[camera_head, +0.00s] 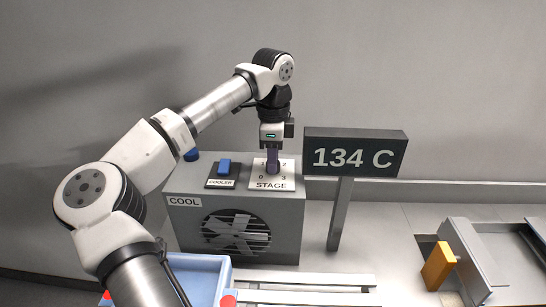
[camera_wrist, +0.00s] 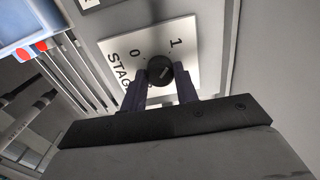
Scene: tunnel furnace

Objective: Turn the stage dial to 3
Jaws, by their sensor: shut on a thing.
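The stage dial (camera_wrist: 160,69) is a round dark knob on a white plate marked STAGE (camera_head: 287,184). On the plate, 1 and 2 are at the top, 0 at lower left and 3 at lower right. My gripper (camera_head: 272,168) points straight down at the plate and hides most of the dial in the head view. In the wrist view, my gripper's two dark fingers (camera_wrist: 161,76) are shut on the dial, one on each side. A short pale mark shows on the knob, but I cannot tell which number it points to. In this view 2 and 3 are hidden.
The grey COOL box (camera_head: 183,226) carries the plate and a blue COOLER switch (camera_head: 224,167). A sign (camera_head: 355,152) reading 134 C stands to the right. A blue tray (camera_head: 205,262) is in front, and an orange block (camera_head: 439,266) is at the right.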

